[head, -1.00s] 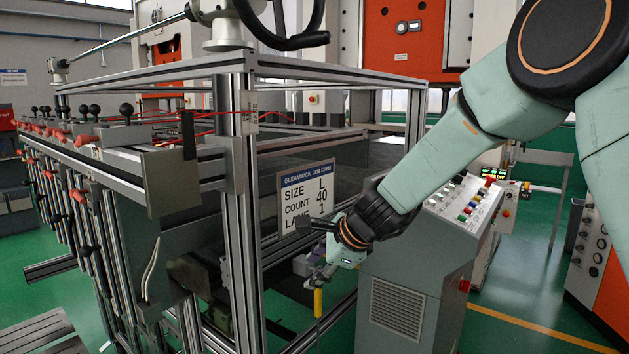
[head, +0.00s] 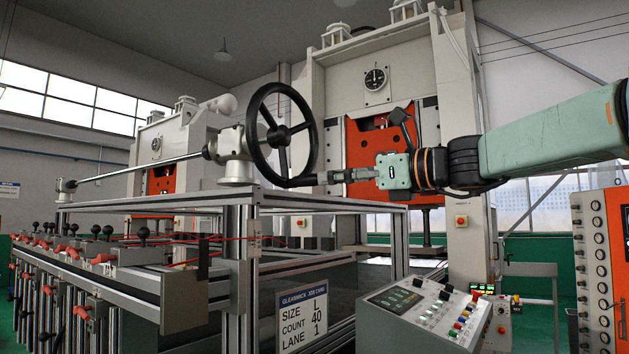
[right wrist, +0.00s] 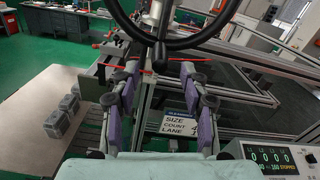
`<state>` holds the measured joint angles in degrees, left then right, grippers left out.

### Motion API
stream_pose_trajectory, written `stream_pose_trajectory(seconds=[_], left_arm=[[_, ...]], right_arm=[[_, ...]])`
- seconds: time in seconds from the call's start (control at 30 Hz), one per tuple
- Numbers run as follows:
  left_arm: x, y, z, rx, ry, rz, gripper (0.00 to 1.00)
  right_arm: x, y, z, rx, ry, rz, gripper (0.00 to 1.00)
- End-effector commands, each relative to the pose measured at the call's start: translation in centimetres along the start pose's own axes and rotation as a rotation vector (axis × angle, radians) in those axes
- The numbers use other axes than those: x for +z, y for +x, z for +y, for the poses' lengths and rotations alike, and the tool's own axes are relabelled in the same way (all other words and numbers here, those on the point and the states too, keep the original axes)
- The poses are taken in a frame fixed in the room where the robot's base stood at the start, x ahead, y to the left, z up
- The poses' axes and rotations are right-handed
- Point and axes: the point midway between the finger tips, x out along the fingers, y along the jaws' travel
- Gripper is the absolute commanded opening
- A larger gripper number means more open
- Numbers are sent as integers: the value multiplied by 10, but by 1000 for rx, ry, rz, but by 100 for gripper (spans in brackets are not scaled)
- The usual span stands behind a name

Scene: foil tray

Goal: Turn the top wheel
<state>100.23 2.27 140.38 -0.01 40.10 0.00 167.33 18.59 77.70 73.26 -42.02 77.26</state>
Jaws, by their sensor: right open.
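The top wheel (head: 281,135) is a black spoked handwheel on a grey gearbox (head: 236,154) above the frame's near corner. It stands roughly upright in the head view. My right gripper (head: 325,179) reaches in from the right, with its fingers at the wheel's lower right rim. In the right wrist view, the fingers of the gripper (right wrist: 159,72) are spread apart. I cannot tell whether the fingers touch the rim. My left gripper is out of view.
A long shaft (head: 139,167) runs left from the gearbox. The aluminium frame (head: 330,199) lies below the wheel. A job card (head: 303,318) reads size L, count 40, lane 1. A control console (head: 420,312) stands at lower right. An orange and white press (head: 376,60) rises behind.

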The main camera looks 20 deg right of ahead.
Motion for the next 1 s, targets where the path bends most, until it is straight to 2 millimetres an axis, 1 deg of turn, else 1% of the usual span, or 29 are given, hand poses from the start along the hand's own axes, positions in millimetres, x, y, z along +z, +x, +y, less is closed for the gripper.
stream_pose_trajectory(seconds=[0.03,0.2,0.3,0.4,0.57,0.8,1.0], left_arm=[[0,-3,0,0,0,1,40],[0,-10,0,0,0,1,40],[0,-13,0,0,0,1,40],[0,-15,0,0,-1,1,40],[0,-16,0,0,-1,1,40],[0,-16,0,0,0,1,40],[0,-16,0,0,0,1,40]], right_arm=[[-1,10,0,2,-3,6,45],[0,38,-1,3,-5,6,45],[0,51,-1,2,-5,5,45],[0,60,-1,1,-4,4,45],[0,66,0,0,-3,4,45],[-1,65,1,-2,-3,4,44],[0,65,1,-2,-4,3,27]])
